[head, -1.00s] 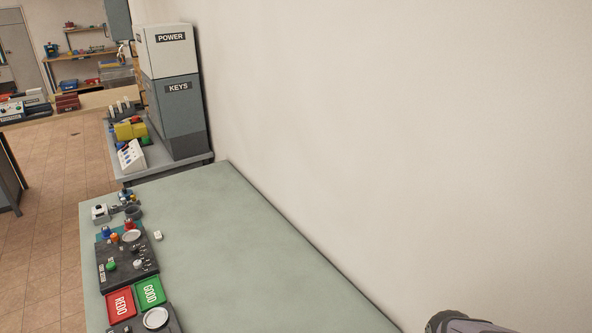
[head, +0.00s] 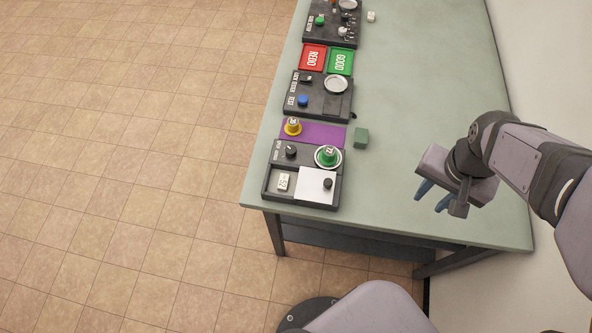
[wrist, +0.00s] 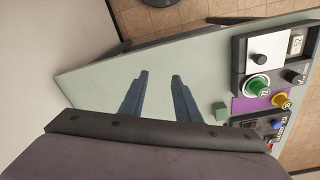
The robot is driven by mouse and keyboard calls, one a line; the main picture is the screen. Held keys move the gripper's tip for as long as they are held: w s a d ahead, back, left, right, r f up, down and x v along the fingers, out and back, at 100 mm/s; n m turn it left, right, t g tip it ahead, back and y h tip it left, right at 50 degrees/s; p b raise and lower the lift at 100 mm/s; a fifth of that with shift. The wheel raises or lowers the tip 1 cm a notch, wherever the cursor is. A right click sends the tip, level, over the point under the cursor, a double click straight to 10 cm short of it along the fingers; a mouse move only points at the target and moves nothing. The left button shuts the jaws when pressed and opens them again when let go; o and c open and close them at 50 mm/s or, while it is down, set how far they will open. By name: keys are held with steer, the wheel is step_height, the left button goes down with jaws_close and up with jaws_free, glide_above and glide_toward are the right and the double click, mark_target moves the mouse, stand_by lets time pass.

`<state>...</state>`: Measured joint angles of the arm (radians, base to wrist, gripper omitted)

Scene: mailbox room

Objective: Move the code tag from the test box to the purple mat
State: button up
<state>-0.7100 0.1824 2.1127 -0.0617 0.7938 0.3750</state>
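A small white tag with dark digits (head: 283,182), seemingly the code tag, lies in the left part of a dark box (head: 304,206) at the table's near end. It also shows in the wrist view (wrist: 296,42). A white plate with a black knob (head: 315,188) covers the box's right part. I cannot read the box's label. The purple mat (head: 318,135) lies just behind the box. A yellow numbered piece (head: 292,127) stands at its left. My gripper (head: 430,203) is open and empty above the table, right of the box; its blue fingers are apart in the wrist view (wrist: 160,74).
A green numbered piece (head: 327,154) stands on a round white dish at the box's back right. A green block (head: 361,138) sits right of the mat. Behind are a panel with a blue button (head: 303,101) and red (head: 313,57) and green (head: 340,61) trays. The table's right side is clear.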

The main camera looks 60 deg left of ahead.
steer(key=s+a+f+n+b, duration=0.1)
steer(key=s+a, duration=0.3)
steer(key=a, duration=0.3)
steer(key=s+a+f+n+b, duration=0.1)
steer(key=s+a+f, duration=0.1)
steer(key=s+a, duration=0.3)
steer(key=s+a+f+n+b, duration=0.1)
steer(key=s+a, duration=0.3)
steer(key=a, duration=0.5)
steer(key=shift+s+f+n+y, duration=0.25)
steer(key=shift+n+y, duration=0.05)
steer(key=shift+y, duration=0.1)
steer(key=n+b, duration=0.1)
glide_toward(283, 181)
steer(key=shift+s+d+f, duration=0.15)
steer(key=shift+s+f, duration=0.1)
steer(key=shift+f, duration=0.2)
steer(key=shift+w+a+f+p, duration=0.2)
steer(key=shift+f+p, duration=0.2)
steer(key=shift+f, duration=0.8)
steer(key=shift+w+a+f+p, duration=0.15)
steer(key=shift+f+p, duration=0.2)
steer(key=shift+f, duration=0.8)
steer(key=shift+w+a+f+p, duration=0.15)
steer(key=shift+f+p, duration=0.25)
steer(key=shift+f, duration=0.8)
steer(key=shift+d, duration=0.15)
jaws_close()
